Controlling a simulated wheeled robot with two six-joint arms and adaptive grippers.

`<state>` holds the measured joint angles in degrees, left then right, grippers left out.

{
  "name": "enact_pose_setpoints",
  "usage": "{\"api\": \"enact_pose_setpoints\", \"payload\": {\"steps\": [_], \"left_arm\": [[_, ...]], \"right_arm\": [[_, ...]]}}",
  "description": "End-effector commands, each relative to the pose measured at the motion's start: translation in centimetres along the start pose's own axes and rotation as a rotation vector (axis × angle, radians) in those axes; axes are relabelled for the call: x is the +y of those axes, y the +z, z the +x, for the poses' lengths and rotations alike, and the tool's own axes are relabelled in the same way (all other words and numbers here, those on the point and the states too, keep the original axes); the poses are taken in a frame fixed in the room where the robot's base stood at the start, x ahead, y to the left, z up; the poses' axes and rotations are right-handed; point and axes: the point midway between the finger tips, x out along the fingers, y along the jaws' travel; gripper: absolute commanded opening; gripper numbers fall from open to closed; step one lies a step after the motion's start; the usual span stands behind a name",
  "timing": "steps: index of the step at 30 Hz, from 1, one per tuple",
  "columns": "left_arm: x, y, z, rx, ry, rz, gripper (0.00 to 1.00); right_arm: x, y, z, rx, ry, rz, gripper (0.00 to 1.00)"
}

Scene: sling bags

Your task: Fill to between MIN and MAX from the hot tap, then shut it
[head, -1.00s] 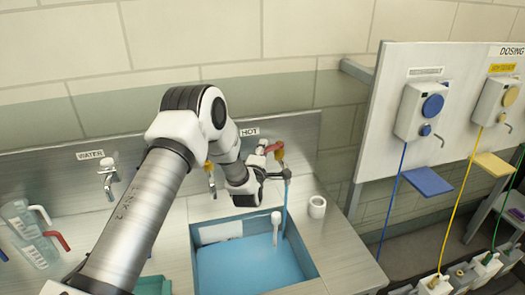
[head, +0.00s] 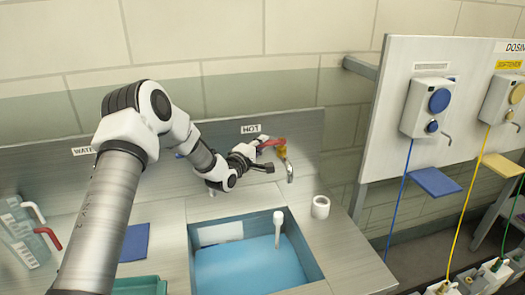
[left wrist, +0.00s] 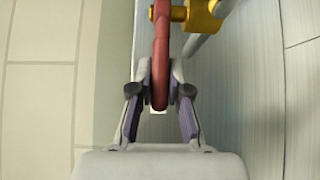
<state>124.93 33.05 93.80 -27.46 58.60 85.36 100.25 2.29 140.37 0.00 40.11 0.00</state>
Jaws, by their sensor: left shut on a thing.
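The hot tap (head: 290,172) with its red lever (head: 272,143) is on the steel back panel under the HOT sign (head: 250,129). No stream shows below its spout. My left gripper (head: 262,165) is at the lever. In the left wrist view, the gripper (left wrist: 160,100) has its fingers on both sides of the red lever (left wrist: 161,50), shut on it. The sink basin (head: 312,262) below holds blue water (head: 245,264). A white panel (head: 220,233) is on its back wall; any MIN or MAX marks are too small to read. My right gripper is out of view.
A white standpipe (head: 278,225) rises from the basin. A white cup-like ring (head: 320,207) stands on the counter to the right. A dosing board (head: 380,150) is on the right.

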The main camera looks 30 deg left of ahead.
Motion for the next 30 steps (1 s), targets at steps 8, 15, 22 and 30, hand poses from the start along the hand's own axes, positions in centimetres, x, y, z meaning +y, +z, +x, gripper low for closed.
{"api": "enact_pose_setpoints", "payload": {"steps": [8, 15, 22, 30], "left_arm": [[-0.1, 0.1, -0.1, -0.001, -0.005, 0.001, 0.42], [-0.1, 0.1, 0.0, 0.0, -0.003, 0.001, 0.42], [0.0, 0.0, -2.3, 0.001, -0.003, -0.004, 0.42], [0.0, -0.1, -9.2, 0.004, -0.002, -0.009, 0.42]], "right_arm": [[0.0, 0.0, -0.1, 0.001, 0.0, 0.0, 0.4], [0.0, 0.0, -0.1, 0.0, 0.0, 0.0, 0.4], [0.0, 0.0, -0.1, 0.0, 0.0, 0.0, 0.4], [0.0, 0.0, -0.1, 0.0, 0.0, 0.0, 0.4]]}}
